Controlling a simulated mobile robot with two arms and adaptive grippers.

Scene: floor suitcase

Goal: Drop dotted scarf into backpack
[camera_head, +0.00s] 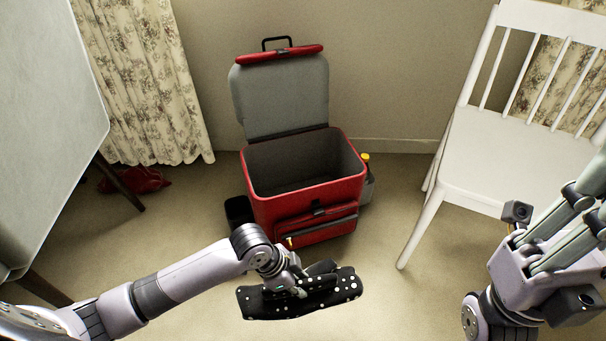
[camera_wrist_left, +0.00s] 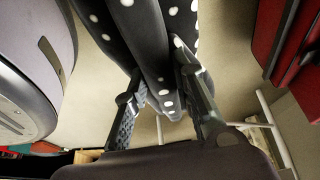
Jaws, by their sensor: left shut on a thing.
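A black scarf with white dots (camera_head: 335,290) hangs in my left gripper (camera_head: 303,284), in front of the backpack and apart from it. In the left wrist view the two fingers (camera_wrist_left: 163,95) pinch a fold of the dotted scarf (camera_wrist_left: 150,45). The red backpack (camera_head: 300,192) stands upright on the floor with its grey-lined lid raised at the back. Its dark inside looks empty from here. My right gripper (camera_head: 565,235) is at the right edge, well away from the backpack, and its fingertips are not clearly seen.
A white chair (camera_head: 490,150) stands right of the backpack. A bottle with a yellow cap (camera_head: 366,175) is at the backpack's right side, and a dark pocket or cup (camera_head: 239,211) at its left. A pale table (camera_head: 45,120) is at left, with a red item (camera_head: 135,180) beneath.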

